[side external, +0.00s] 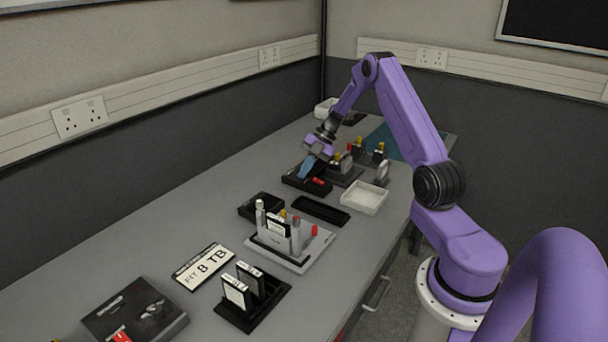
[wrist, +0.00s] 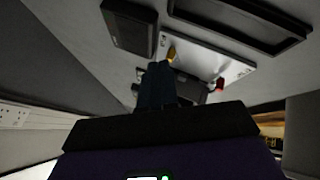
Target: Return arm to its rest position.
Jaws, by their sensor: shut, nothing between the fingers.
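My purple arm reaches over the back half of the grey bench in the side external view. My gripper (side external: 304,172) points down, with its blue fingers together and nothing visible between them. It is at or just above a black tray (side external: 294,182) that has a red piece (side external: 319,181) in it; I cannot tell whether the fingertips touch the tray. In the wrist view the dark fingers of my gripper (wrist: 158,70) are also close together. No rest position is marked in these views.
Close by are a holder with dark and yellow-topped pieces (side external: 346,168) and a white tray (side external: 364,198). Nearer the camera are an empty black tray (side external: 320,211), a grey stand (side external: 294,262), a "FIT 8 TB" card (side external: 203,266) and a black holder (side external: 270,310). A wall borders the bench's left.

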